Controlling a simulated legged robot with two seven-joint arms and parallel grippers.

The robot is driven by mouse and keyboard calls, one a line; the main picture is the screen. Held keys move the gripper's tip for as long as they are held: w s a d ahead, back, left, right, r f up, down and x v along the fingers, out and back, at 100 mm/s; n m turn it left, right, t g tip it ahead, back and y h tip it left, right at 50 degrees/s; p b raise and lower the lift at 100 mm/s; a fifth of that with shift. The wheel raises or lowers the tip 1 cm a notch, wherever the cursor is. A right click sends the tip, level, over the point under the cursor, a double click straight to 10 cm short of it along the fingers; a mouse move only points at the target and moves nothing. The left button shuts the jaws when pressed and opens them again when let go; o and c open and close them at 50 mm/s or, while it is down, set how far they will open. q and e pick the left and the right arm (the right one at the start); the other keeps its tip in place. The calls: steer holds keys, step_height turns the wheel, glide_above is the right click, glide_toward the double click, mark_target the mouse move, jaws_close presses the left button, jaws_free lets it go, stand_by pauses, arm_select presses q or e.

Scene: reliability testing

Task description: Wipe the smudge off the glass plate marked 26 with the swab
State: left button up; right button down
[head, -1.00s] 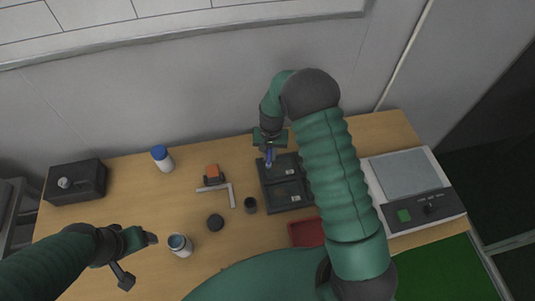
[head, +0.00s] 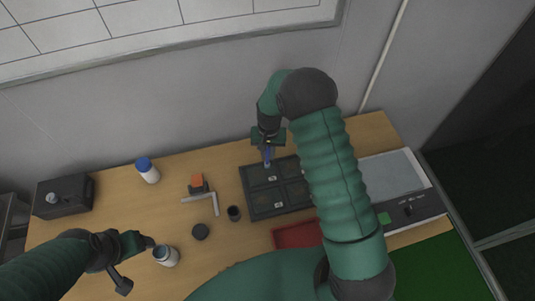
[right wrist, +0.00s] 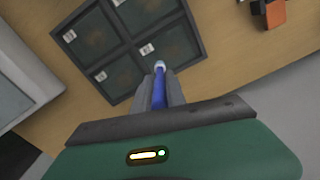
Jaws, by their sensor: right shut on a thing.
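My right gripper (head: 267,148) is shut on the blue swab (head: 267,156), which points down with its pale tip over the far left part of a dark tray (head: 247,192). In the right wrist view the swab (right wrist: 158,92) sits between the fingers (right wrist: 160,92), and its tip is over one dark glass plate (right wrist: 128,74) near a small white label (right wrist: 147,49). Several plates lie in the tray's compartments. The label numbers are too small to read, and I cannot tell whether the tip touches glass. My left gripper (head: 142,243) hovers at lower left, its opening unclear.
Near the tray are a small dark cup (head: 234,213), a black disc (head: 200,231), and an orange-topped item (head: 197,184) by a grey angle bracket (head: 214,202). A blue-capped bottle (head: 147,170), an open jar (head: 166,256), a black box (head: 63,196), a red tray (head: 297,235) and a scale (head: 395,178) surround them.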

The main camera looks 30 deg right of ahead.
step_height(320, 180, up, 3)
steer(key=shift+f+p, duration=0.1)
steer(key=shift+p, duration=0.75)
steer(key=shift+r+p, duration=0.35)
steer(key=shift+r, duration=0.25)
steer(key=shift+f, duration=0.1)
